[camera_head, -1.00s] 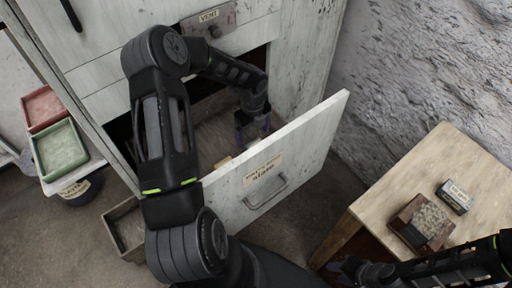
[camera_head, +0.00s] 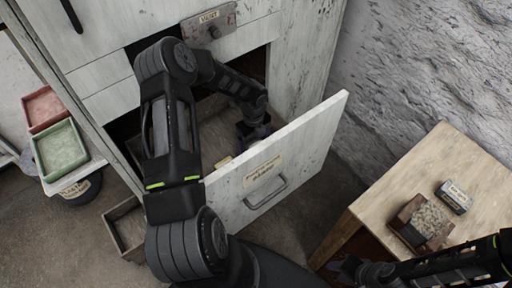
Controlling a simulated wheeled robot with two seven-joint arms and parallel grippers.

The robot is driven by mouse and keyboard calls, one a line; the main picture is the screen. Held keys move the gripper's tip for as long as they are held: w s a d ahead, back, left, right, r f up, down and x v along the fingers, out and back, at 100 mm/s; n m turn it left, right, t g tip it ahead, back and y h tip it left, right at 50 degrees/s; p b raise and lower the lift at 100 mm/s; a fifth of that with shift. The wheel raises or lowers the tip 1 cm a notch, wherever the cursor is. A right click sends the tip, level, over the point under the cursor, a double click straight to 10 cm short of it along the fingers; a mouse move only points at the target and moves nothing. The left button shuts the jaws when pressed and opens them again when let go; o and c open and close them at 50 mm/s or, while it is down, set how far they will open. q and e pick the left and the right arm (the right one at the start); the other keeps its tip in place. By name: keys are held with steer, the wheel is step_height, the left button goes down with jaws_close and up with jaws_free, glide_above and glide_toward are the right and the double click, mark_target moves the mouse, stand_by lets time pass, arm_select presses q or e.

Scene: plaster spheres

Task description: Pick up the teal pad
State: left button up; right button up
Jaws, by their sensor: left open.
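I cannot make out a teal pad in the head view. My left arm reaches over into the open drawer (camera_head: 310,140) of the pale cabinet, and my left gripper (camera_head: 252,132) is low inside it, near the right end. The gripper is open, and its fingertips are partly hidden by the arm and the drawer front. A small purplish patch shows at the fingers, too small to name. A small pale yellow item (camera_head: 222,163) lies inside the drawer by its front panel. My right gripper (camera_head: 350,268) is low in the view, left of the wooden table, and its jaws are unclear.
The wooden table (camera_head: 385,190) at the right bears a brown box (camera_head: 421,222) and a small grey labelled block (camera_head: 454,197). A red tray (camera_head: 46,108) and a green tray (camera_head: 62,148) stand at the left, above a dark bucket (camera_head: 80,190). A rough wall is behind.

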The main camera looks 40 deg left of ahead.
mark_target(254, 143)
arm_select(q)
steer(key=c, duration=1.4)
step_height(254, 143, up, 10)
steer(key=shift+r, duration=0.1)
steer(key=shift+c, duration=0.2)
steer(key=o, duration=0.8)
steer(key=c, duration=0.9)
